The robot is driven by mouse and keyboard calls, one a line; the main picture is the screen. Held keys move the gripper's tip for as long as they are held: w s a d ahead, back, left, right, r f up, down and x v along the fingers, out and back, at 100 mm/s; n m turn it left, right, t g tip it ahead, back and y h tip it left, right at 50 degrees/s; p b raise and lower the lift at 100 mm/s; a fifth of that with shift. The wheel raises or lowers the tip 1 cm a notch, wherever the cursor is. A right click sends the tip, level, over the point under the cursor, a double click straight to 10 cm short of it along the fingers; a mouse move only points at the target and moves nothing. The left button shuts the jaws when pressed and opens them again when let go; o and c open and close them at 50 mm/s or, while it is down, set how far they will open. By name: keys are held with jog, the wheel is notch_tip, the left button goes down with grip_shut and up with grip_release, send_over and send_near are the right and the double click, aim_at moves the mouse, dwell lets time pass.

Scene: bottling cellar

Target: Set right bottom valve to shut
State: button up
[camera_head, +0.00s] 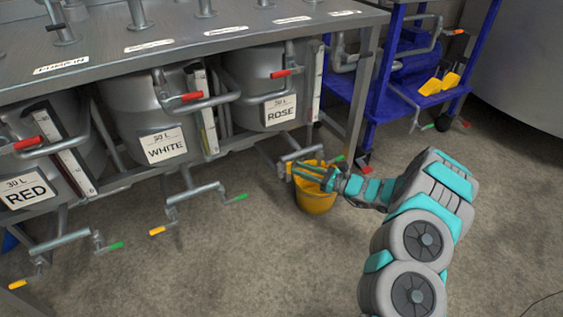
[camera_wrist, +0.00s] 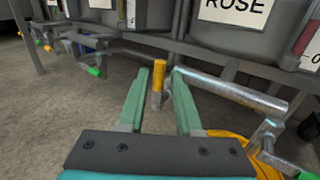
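The right bottom valve is the pipe assembly under the ROSE tank (camera_head: 279,108), with a yellow-ended lever (camera_wrist: 159,76) and a green-ended lever (camera_head: 337,158). In the wrist view its grey pipe (camera_wrist: 232,91) runs right from beside the yellow end, and the green end shows at the lower right corner (camera_wrist: 308,176). My gripper (camera_head: 299,171) is at this valve, above the bucket. In the wrist view my gripper (camera_wrist: 160,80) has its two green fingers apart, with the yellow lever end between them and a gap on either side. In the head view the fingers partly hide the lever.
A yellow bucket (camera_head: 316,202) stands on the floor under the valve. Similar bottom valves sit under the WHITE (camera_head: 200,199) and RED (camera_head: 65,246) tanks. A blue rack (camera_head: 380,110) with pipes stands at the right. The floor in front is clear.

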jog(key=x, duration=0.7)
jog(key=shift+a, duration=0.35)
grip_shut()
dwell(1.1)
